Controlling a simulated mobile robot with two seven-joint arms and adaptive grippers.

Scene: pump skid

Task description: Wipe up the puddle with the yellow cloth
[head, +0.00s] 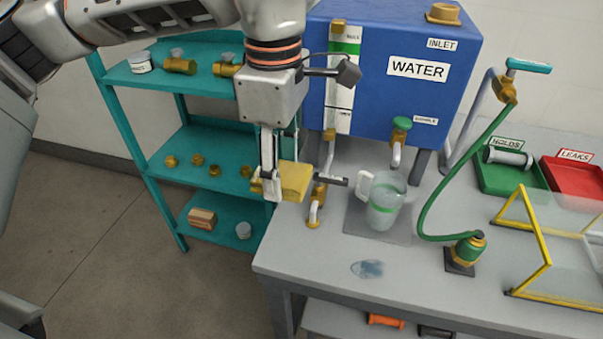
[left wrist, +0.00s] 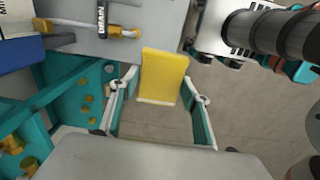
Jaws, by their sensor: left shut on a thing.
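The yellow cloth (head: 296,181) is a folded pad in my left gripper (head: 270,188), held in the air near the left edge of the bench top. In the left wrist view the cloth (left wrist: 163,77) sits between the two fingers of the left gripper (left wrist: 160,103), which is shut on it. The puddle (head: 368,269) is a small bluish patch on the grey bench top near its front edge, right of and below the cloth in the head view. The cloth is apart from the puddle. My right gripper is not in view.
A clear jug (head: 384,203) with a green band stands behind the puddle. A blue water tank (head: 400,60) is at the back. A green hose (head: 430,200) and fitting (head: 466,250) are to the right, by a yellow-framed guard (head: 535,240). A teal shelf (head: 200,145) is at left.

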